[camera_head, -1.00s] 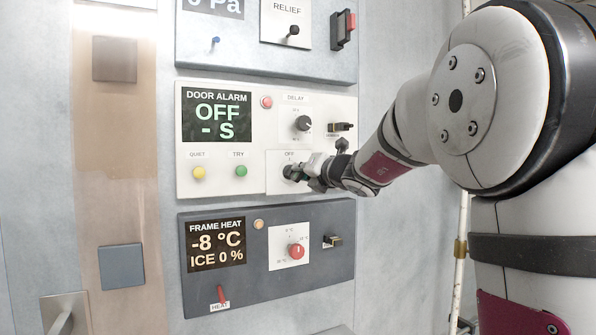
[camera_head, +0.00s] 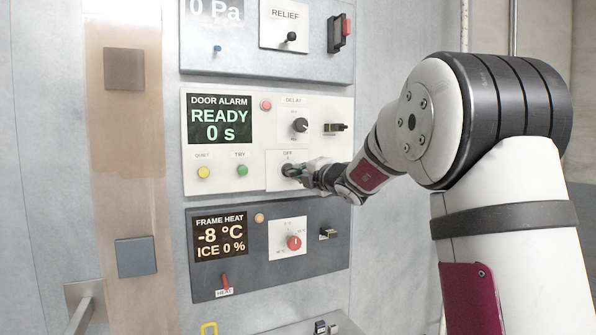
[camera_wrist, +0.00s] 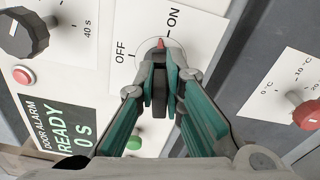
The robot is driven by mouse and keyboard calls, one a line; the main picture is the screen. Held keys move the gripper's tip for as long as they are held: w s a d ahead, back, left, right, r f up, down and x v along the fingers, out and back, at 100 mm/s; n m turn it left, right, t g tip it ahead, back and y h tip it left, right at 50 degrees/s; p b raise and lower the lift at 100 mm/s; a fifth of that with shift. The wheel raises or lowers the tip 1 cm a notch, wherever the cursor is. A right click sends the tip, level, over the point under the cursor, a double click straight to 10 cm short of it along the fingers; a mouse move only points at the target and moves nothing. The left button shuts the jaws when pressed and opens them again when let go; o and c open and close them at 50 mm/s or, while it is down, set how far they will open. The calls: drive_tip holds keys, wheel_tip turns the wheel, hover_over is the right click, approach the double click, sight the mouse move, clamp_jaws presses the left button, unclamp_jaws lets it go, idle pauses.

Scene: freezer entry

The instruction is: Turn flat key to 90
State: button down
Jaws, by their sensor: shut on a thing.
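The flat key (camera_wrist: 160,83) sits in a round switch on the white door alarm panel, between the OFF and ON labels. Its red pointer mark (camera_wrist: 160,43) points close to the ON label in the wrist view. My gripper (camera_wrist: 161,92) is shut on the key, with a green-and-grey finger on each side. In the head view my gripper (camera_head: 303,173) covers most of the switch, and only the OFF label shows above it. The door alarm display (camera_head: 220,118) reads READY 0 s.
The delay knob (camera_head: 300,125) is above the key, with a small latch-like part (camera_head: 336,128) to its right. Yellow (camera_head: 204,172) and green (camera_head: 243,171) buttons are to the left. The frame heat panel (camera_head: 325,270) with its red knob (camera_head: 294,243) is just below.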

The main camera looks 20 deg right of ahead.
sight(299, 172)
drive_tip(key=shift+m, duration=1)
drive_tip(key=c, duration=2)
unclamp_jaws()
drive_tip(key=shift+a+m, duration=0.1)
drive_tip(key=shift+m, duration=0.2)
drive_tip(key=o, duration=1)
drive_tip(key=shift+s, duration=0.1)
drive_tip(key=shift+s+a, duration=0.15)
drive_tip(key=shift+s, duration=1.55)
drive_tip(key=shift+s+a, duration=0.15)
drive_tip(key=shift+s, duration=1.5)
drive_tip(key=shift+s, duration=0.15)
